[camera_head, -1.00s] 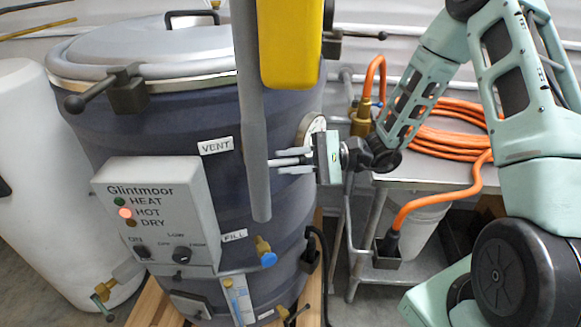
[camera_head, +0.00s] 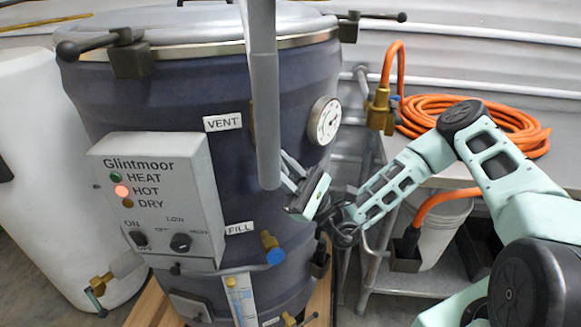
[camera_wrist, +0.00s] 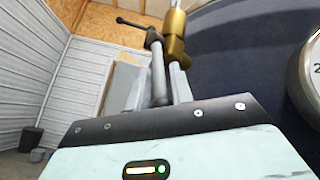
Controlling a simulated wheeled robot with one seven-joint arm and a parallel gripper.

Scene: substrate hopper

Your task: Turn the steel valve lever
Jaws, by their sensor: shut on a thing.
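The steel lever (camera_wrist: 159,75) shows in the wrist view as a grey bar with a rounded near end. It runs toward a brass valve body (camera_wrist: 174,40) beside the dark blue vessel. My gripper (camera_wrist: 157,86) is shut on the lever, with a finger on each side. In the head view my gripper (camera_head: 288,170) is tilted, its fingers pointing up and left, below the VENT label (camera_head: 223,122). A grey vertical tube (camera_head: 266,110) in front hides the fingertips, the lever and most of the valve there; only a sliver of brass shows beside it.
The vessel (camera_head: 190,95) carries a round gauge (camera_head: 323,121) close to my gripper's right and a grey control box (camera_head: 150,190) at left. A brass fill valve (camera_head: 270,245) sits below. A metal cart (camera_head: 410,182) with a coiled orange hose (camera_head: 480,112) stands at right.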

